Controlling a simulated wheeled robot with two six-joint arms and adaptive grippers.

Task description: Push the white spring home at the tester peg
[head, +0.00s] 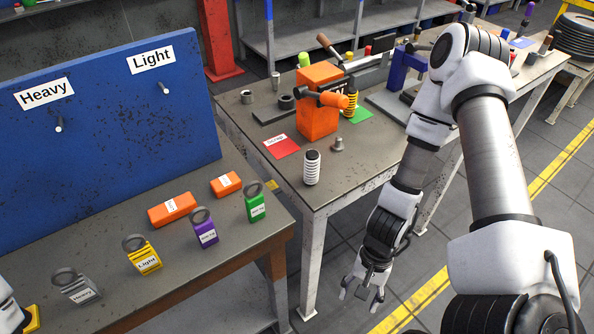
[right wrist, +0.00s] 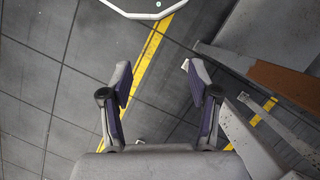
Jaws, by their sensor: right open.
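The white spring (head: 312,168) stands upright near the front corner of the far workbench, with dark gaps between its coils. I cannot tell whether a peg is inside it. A short grey metal piece (head: 338,144) stands just behind it to the right. An orange block-shaped device (head: 318,100) with a handle is behind them; I cannot tell which part is the tester peg. My right gripper (head: 362,292) hangs low over the floor, in front of the bench and away from the spring. In the right wrist view it (right wrist: 162,85) is open and empty. My left gripper is not in view.
A blue board (head: 110,130) with "Heavy" and "Light" pegs stands on the near bench (head: 215,265), among labelled weights and orange boxes. Floor is free below my right gripper.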

